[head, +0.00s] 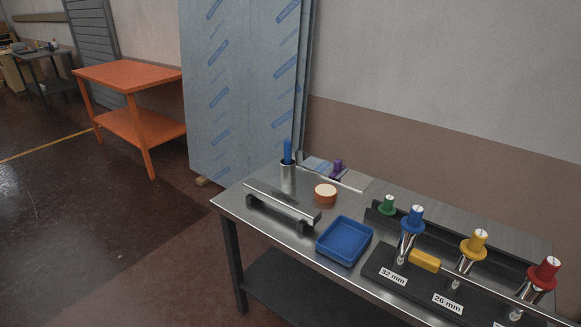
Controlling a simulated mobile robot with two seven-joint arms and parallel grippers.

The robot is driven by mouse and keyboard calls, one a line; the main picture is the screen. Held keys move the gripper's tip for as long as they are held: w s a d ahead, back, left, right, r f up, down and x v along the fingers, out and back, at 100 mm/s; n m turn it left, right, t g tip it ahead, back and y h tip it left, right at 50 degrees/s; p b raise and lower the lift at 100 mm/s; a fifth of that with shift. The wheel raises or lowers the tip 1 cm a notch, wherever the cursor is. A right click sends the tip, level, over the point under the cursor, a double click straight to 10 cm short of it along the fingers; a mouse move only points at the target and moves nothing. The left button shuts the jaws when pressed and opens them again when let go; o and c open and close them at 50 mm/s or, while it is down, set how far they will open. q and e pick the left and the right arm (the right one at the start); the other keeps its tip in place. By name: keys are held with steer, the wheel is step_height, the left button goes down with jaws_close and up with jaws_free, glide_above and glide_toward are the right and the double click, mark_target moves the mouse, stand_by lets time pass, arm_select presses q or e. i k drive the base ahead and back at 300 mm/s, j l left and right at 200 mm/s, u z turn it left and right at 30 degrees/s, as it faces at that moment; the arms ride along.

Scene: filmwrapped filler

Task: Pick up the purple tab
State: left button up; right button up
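The purple tab (338,166) is a small upright purple piece near the back edge of the metal workbench (232,197). It stands on or beside a flat shiny plate (322,165), to the right of a blue-topped metal cylinder. Its lower part is small and hard to make out. Neither of my grippers shows in the head view.
The bench holds a blue cylinder (288,152), an orange roll (325,193), a metal bar (282,204), a blue tray (344,240) and a rack with coloured knobs (474,243). Film-wrapped panels (240,90) stand behind. An orange table (128,76) is at left.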

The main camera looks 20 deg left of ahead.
mark_target(339, 166)
steer(key=j+u, duration=0.2)
steer(key=u, duration=2.25)
steer(key=i+l, duration=0.15)
steer(key=i, duration=0.4)
steer(key=i+l, duration=0.15)
steer(key=i, duration=0.35)
steer(key=i+z, duration=0.15)
steer(key=i, duration=1)
steer(key=i+z, duration=0.3)
steer(key=i, duration=0.2)
steer(key=i+j+z, duration=0.1)
steer(key=i+z, duration=0.2)
steer(key=i, duration=0.2)
steer(key=i+z, duration=0.8)
steer(key=z, duration=0.15)
steer(key=i+l+z, duration=0.1)
steer(key=i+z, duration=0.65)
steer(key=i, duration=0.15)
steer(key=i+z, duration=0.4)
steer(key=i+j+z, duration=0.2)
steer(key=z, duration=0.15)
steer(key=i, duration=0.1)
